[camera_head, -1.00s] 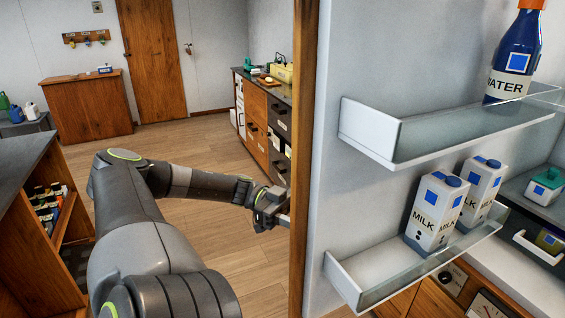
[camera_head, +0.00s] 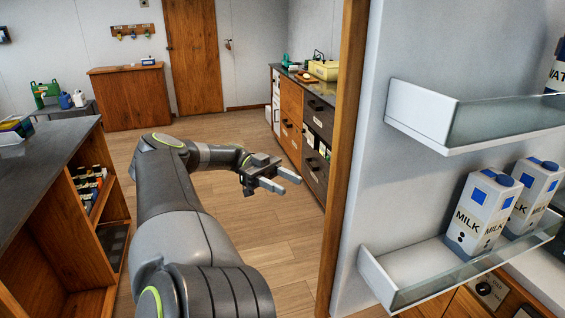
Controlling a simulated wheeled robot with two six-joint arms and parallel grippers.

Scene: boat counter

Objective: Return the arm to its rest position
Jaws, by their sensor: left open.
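My left arm (camera_head: 190,220) reaches forward from the bottom of the head view, over the wooden floor. Its left gripper (camera_head: 282,183) is at the far end, with two pale fingers apart and nothing between them. It points right, toward the wooden door edge (camera_head: 345,140), with a gap between them in the picture. My right gripper is not in view.
An open door with clear shelves holds two milk cartons (camera_head: 484,212) on its lower shelf (camera_head: 420,264) at right. A dark-topped counter with an open side (camera_head: 60,150) stands close on the left. A drawer cabinet (camera_head: 305,125) stands behind the gripper. Floor (camera_head: 265,240) is free between.

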